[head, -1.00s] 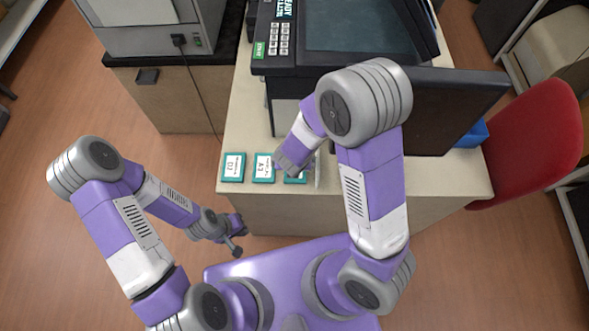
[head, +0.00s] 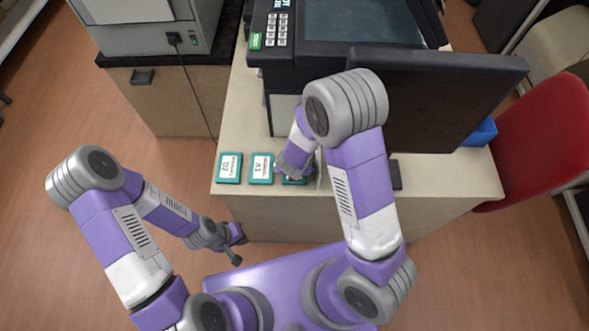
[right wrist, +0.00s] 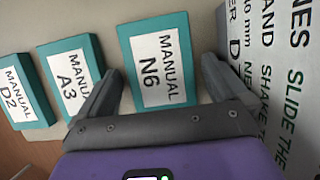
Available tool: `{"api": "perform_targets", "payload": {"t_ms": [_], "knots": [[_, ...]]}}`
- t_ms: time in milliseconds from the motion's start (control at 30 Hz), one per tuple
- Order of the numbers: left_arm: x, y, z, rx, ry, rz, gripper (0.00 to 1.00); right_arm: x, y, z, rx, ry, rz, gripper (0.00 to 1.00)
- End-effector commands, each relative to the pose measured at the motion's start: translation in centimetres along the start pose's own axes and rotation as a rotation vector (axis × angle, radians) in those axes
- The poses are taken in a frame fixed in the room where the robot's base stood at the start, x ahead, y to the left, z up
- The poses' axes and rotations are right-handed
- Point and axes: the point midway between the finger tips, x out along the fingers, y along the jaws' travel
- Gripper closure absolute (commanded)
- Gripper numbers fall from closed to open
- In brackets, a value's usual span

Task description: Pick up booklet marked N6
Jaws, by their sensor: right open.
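The booklet marked N6 (right wrist: 157,50) is teal with a white label reading MANUAL N6. It lies flat on the desk. My right gripper (right wrist: 160,88) is open, with its two fingers either side of the booklet's near part and nothing gripped; I cannot tell how high it is above the desk. In the head view the right gripper (head: 296,172) covers most of the N6 booklet (head: 293,182), and only a teal edge shows. My left gripper (head: 238,245) hangs in front of the desk, over the floor; its jaw state is not clear.
Booklets A3 (head: 261,169) and D2 (head: 229,168) lie in a row to the left. A sign with printed text (right wrist: 270,80) stands close to the right finger. The printer (head: 345,35) and a dark monitor (head: 440,95) are behind. The desk's front edge (head: 450,205) is clear.

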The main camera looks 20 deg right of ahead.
Motion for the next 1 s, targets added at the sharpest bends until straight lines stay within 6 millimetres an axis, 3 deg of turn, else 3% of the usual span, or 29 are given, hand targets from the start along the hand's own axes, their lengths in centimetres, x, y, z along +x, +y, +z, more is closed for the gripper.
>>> {"api": "perform_targets", "payload": {"t_ms": [133, 500, 767, 1000], "knots": [[-0.1, 0.0, 0.0, 0.000, 0.000, 0.000, 1.00, -0.1, 0.0, 0.0, 0.000, 0.000, 0.000, 0.00], [-0.1, 0.0, 0.0, 0.000, 0.000, 0.000, 1.00, -0.1, 0.0, 0.1, 0.000, -0.001, 0.000, 0.53], [-0.2, 0.1, 0.0, 0.000, 0.000, 0.000, 1.00, -0.3, 0.0, 0.1, 0.000, -0.001, 0.000, 0.53], [-1.4, 0.5, 0.1, 0.000, 0.000, 0.000, 1.00, -2.2, 0.1, 0.9, -0.001, -0.003, 0.000, 0.53]]}}
